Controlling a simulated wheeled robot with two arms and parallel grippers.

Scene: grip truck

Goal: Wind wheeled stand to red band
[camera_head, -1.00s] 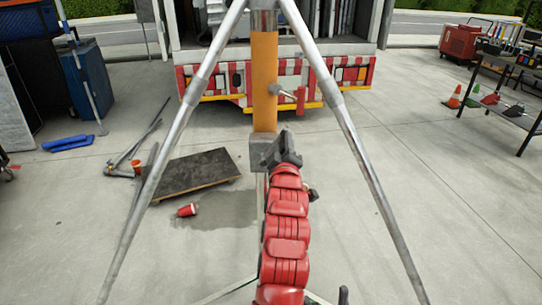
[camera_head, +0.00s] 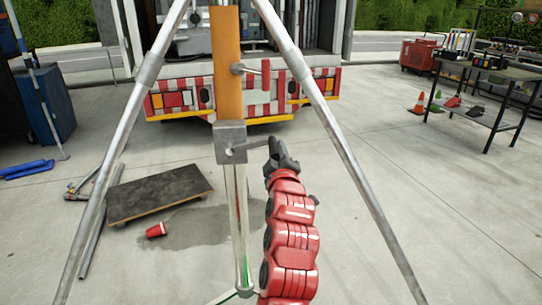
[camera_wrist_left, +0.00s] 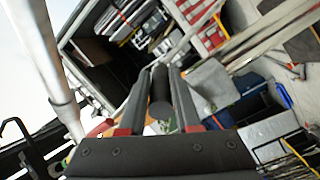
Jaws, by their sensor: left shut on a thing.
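The wheeled stand has an orange column (camera_head: 228,80), splayed grey metal legs (camera_head: 335,135) and a grey crank box (camera_head: 230,140) low on the column. A thin crank arm (camera_head: 255,143) points right from the box. My left gripper (camera_head: 281,152), on a red arm, is at the crank's outer end, right of the box. In the left wrist view its fingers (camera_wrist_left: 159,100) close on the dark crank handle (camera_wrist_left: 160,82). A clamp handle (camera_head: 250,69) sticks out higher on the column. I cannot make out a red band on the stand. My right gripper is not in view.
A truck with a striped rear (camera_head: 270,92) stands behind. A metal table (camera_head: 490,90) and traffic cones (camera_head: 419,103) stand at right.

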